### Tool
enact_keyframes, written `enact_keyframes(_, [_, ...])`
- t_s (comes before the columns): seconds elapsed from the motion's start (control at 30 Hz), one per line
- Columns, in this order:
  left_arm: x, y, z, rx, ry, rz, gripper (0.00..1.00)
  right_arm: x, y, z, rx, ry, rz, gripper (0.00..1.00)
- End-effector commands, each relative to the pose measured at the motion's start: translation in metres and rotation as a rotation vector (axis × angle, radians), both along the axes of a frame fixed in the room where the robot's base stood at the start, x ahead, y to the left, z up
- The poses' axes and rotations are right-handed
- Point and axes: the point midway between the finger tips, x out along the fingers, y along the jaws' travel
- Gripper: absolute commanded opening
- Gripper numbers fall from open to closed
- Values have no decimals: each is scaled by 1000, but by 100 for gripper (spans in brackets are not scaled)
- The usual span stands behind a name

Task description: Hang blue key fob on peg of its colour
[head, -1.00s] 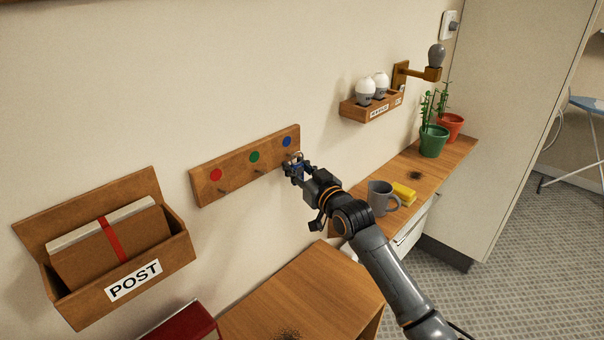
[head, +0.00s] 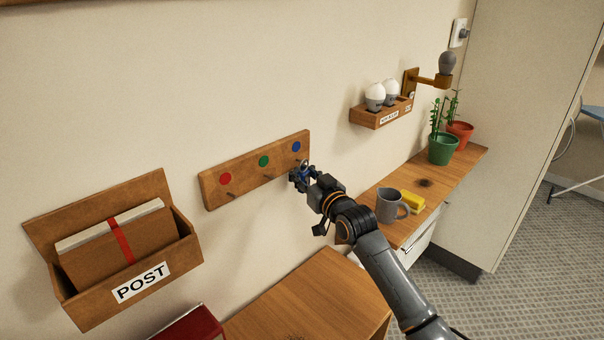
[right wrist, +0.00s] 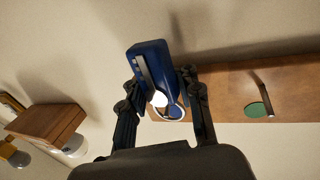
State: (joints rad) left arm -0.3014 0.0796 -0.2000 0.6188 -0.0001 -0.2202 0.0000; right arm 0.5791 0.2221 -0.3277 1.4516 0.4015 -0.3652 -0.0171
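The blue key fob (right wrist: 150,62) is between the fingers of my right gripper (right wrist: 163,88) in the right wrist view, with its metal ring (right wrist: 183,108) showing. The fingers appear to press on both its sides. In the head view my right gripper (head: 303,178) is at the right end of the wooden peg board (head: 240,178), just below the blue dot (head: 297,146). The gripper and fob cover the blue peg's area, so I cannot tell whether the ring is around the peg. The red dot (head: 225,179) and green dot (head: 264,161) have bare pegs below. My left gripper is out of view.
A post box (head: 140,283) is on the wall at left. A bulb shelf (head: 380,113) and a wall lamp (head: 446,66) are at upper right. A grey mug (head: 392,205), a yellow block (head: 413,203) and potted plants (head: 442,150) stand on the wooden top.

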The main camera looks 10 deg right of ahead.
Motion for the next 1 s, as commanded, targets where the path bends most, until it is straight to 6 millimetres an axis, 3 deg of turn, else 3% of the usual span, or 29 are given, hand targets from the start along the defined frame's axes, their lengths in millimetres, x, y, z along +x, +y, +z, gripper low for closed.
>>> enact_keyframes(0.03, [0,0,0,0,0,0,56,-1,3,-3,-1,7,4,37])
enact_keyframes(0.13, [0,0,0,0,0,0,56,-1,3,-4,0,7,5,57])
enact_keyframes(0.57, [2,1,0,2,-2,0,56,-6,1,-2,1,3,6,58])
enact_keyframes(0.77, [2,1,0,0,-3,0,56,-32,-7,-3,-1,5,6,58])
enact_keyframes(1.0, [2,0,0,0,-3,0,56,-76,-22,-4,-1,5,5,58])
